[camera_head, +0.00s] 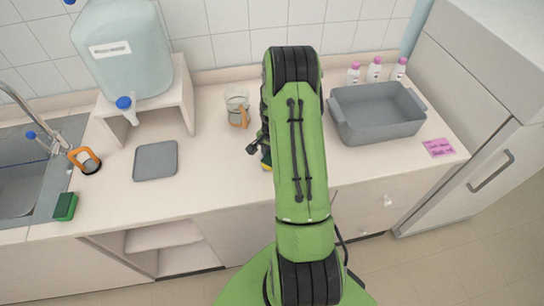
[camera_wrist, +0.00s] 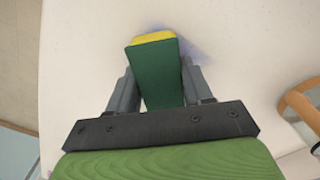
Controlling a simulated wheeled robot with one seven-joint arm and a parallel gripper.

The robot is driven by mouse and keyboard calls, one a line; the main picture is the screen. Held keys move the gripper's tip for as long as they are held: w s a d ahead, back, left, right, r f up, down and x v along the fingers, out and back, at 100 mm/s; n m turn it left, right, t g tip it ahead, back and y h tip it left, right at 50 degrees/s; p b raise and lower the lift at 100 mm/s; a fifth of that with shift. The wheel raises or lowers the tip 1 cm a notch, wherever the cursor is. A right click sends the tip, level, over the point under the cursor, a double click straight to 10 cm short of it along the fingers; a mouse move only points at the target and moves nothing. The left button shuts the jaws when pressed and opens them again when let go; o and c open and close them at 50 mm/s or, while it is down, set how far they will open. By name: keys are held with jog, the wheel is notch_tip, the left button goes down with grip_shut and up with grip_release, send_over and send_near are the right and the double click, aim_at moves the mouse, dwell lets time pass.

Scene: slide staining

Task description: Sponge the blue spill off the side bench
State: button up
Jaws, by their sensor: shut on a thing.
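My gripper (camera_wrist: 158,85) is shut on a sponge (camera_wrist: 154,75), green with a yellow end, in the wrist view. The yellow end faces the pale bench top (camera_wrist: 80,60); I cannot tell whether it touches. A faint blue-violet spill (camera_wrist: 192,44) shows on the bench beside and beyond the sponge, partly hidden by it. In the head view my arm hides most of the gripper and the spill; a bit of the held sponge (camera_head: 266,161) shows at the arm's left side, over the bench (camera_head: 220,180).
A glass jug with an orange-brown handle (camera_head: 237,107) stands close by, left of my arm. A grey tub (camera_head: 377,112) and several pink-capped bottles (camera_head: 374,70) are right. A grey mat (camera_head: 156,160), another green sponge (camera_head: 66,206) and the sink (camera_head: 25,185) are left.

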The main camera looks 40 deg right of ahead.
jog(key=shift+s+d+r, duration=0.1)
jog(key=shift+s+d, duration=0.1)
jog(key=shift+d, duration=0.1)
jog(key=r, duration=0.1)
jog(key=r+p, duration=0.2)
jog(key=r, duration=0.1)
jog(key=shift+w+a, duration=0.1)
jog(key=shift+a, duration=0.15)
jog(key=shift+d+r+p, duration=0.2)
jog(key=shift+r+p, duration=0.5)
jog(key=shift+r, duration=0.1)
jog(key=shift+a+r+p, duration=0.1)
jog(key=shift+r+p, duration=0.55)
jog(key=shift+r, duration=0.45)
jog(key=shift+f, duration=0.1)
